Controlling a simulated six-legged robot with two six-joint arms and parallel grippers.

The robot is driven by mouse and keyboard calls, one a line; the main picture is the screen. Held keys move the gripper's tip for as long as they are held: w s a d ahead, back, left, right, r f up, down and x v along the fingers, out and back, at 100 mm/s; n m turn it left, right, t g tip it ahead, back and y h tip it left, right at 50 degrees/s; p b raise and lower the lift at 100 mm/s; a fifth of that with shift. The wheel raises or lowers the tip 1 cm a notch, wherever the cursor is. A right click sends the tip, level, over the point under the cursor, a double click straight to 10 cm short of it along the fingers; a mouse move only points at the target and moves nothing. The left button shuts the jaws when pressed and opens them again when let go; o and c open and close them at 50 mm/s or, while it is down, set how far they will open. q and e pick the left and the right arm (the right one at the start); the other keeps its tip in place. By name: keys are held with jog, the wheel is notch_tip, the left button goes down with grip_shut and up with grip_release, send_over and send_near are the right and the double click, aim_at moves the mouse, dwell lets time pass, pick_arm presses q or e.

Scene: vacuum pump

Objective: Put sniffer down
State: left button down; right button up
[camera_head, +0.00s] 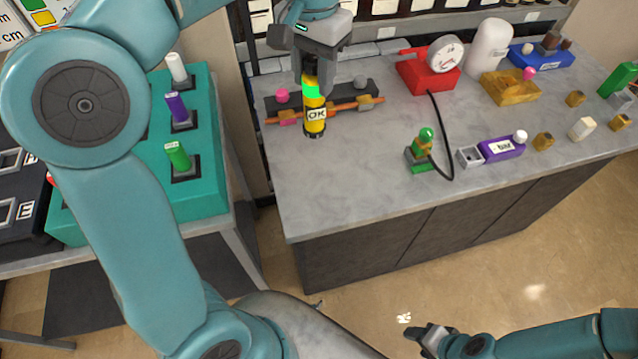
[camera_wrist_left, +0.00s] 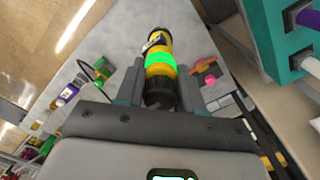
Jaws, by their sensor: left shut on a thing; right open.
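The sniffer (camera_head: 314,118) is a yellow and black cylinder with a lit green band and an "OK" label. My left gripper (camera_head: 311,62) is shut on its upper end and holds it upright over the left part of the grey workbench (camera_head: 330,190). In the left wrist view the sniffer (camera_wrist_left: 158,62) sits between the two fingers. I cannot tell whether its lower end touches the benchtop. My right gripper (camera_head: 428,338) is open and empty, low at the bottom right, over the floor.
A dark block with an orange bar (camera_head: 357,104) lies right behind the sniffer. A red pump with a gauge (camera_head: 430,72), a green valve (camera_head: 424,148) and a purple part (camera_head: 501,149) stand to the right. The front left benchtop is clear. A teal stand (camera_head: 205,130) is at left.

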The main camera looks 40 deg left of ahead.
pick_arm(q)
jog(key=shift+s+f, duration=0.2)
jog(key=shift+f, duration=0.1)
notch_tip(320, 180, down, 19)
jog(key=b, duration=0.1)
jog(key=shift+w+a+b, duration=0.15)
jog(key=shift+w+b, duration=0.1)
jog(key=shift+b, duration=0.15)
jog(key=shift+s+f, duration=0.1)
jog(key=shift+f, duration=0.05)
jog(key=c, duration=0.7)
grip_release()
jog(key=shift+f, duration=0.1)
